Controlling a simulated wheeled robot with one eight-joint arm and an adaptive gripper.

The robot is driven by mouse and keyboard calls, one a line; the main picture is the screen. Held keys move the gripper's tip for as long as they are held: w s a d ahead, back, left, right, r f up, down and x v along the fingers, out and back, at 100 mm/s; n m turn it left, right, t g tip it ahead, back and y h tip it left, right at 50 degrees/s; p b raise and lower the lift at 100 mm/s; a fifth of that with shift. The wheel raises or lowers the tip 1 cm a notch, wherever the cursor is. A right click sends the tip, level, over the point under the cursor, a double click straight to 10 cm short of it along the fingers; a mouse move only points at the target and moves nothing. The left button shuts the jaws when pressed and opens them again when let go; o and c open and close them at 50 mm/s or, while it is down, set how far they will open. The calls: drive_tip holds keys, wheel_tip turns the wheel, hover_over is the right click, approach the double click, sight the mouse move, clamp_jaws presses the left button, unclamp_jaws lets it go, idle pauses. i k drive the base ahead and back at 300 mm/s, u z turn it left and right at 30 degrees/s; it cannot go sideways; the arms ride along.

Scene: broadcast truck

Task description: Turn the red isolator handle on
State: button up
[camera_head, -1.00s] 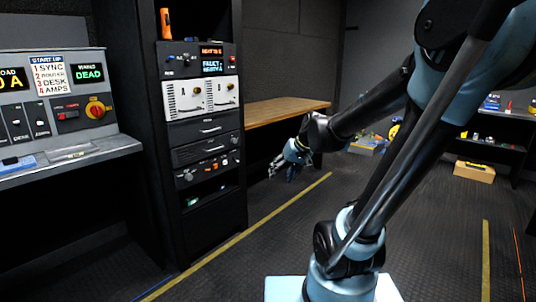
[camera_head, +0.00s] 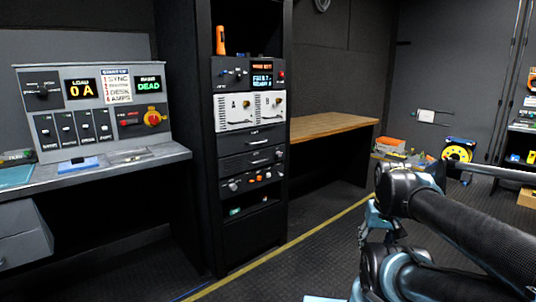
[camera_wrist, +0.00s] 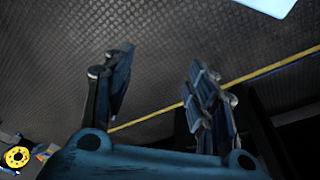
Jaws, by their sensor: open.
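The red isolator handle (camera_head: 154,116) sits on a yellow plate at the right of the grey sloped control panel (camera_head: 75,135), at the left of the head view. A display above it reads MAINS DEAD in green. The handle is small and its exact angle is hard to tell. My gripper (camera_wrist: 160,80) is open and empty in the wrist view, with dark floor beyond its fingers. My arm is at the lower right of the head view, well away from the panel. The handle does not show in the wrist view.
A grey desk ledge (camera_head: 110,168) juts out below the panel, with a blue item (camera_head: 78,166) on it. A tall black equipment rack (camera_head: 203,150) stands right of the panel. A wooden bench (camera_head: 330,125) is behind it. The floor before the rack is open.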

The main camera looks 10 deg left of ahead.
sight(153, 118)
drive_tip(key=u, duration=1.15)
drive_tip(key=k, duration=1.15)
drive_tip(key=z, duration=0.4)
drive_tip(key=i, duration=1.15)
drive_tip(key=u, duration=1)
drive_tip(key=i, duration=0.9)
drive_tip(key=u, duration=0.45)
